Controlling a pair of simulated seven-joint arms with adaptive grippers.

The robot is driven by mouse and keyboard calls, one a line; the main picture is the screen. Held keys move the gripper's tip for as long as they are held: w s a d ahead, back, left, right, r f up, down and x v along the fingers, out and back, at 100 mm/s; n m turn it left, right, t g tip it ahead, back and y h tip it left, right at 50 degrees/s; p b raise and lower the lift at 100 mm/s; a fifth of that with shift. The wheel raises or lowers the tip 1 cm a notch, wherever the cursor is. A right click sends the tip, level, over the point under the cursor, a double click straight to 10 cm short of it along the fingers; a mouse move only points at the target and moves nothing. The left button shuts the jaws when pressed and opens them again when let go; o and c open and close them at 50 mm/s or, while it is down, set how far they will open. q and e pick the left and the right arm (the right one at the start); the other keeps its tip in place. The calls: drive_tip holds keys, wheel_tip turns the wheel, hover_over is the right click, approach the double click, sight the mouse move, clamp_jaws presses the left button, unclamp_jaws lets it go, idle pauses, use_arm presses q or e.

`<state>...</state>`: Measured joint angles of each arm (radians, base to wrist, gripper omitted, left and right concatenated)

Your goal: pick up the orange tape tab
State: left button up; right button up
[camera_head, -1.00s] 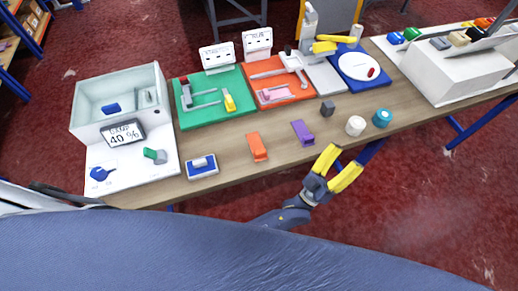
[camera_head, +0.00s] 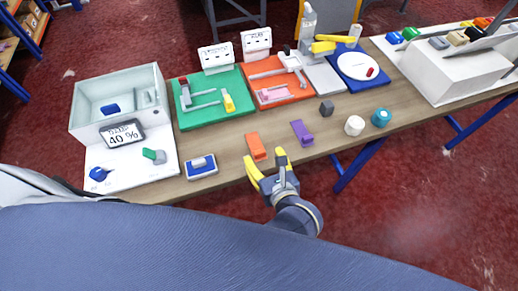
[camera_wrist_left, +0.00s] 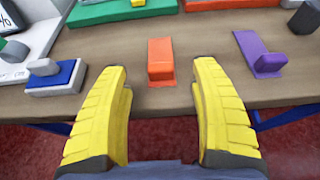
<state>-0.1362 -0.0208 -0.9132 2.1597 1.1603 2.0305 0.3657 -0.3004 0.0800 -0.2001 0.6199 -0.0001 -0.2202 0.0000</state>
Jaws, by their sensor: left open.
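The orange tape tab (camera_head: 257,147) lies on the wooden table near its front edge. In the left wrist view the orange tab (camera_wrist_left: 161,66) lies ahead of the gap between the fingers, nearly centred. My left gripper (camera_head: 267,164) is open and empty at the table's front edge, just short of the tab in the head view. Its two yellow fingers (camera_wrist_left: 161,110) stand wide apart in the wrist view, with bare table and floor between them. They do not appear to touch the tab. My right gripper is not in view.
A purple tab (camera_head: 302,132) lies right of the orange one. A blue-and-white block (camera_head: 201,167) sits to the left. Behind are a green mat (camera_head: 205,118) and an orange mat (camera_head: 289,97). A grey cube (camera_head: 326,108) is at the right. Table around the tab is clear.

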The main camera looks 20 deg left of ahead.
sight(260, 151)
use_arm(q)
drive_tip(key=shift+x, duration=2.35)
drive_tip(key=c, duration=1.2)
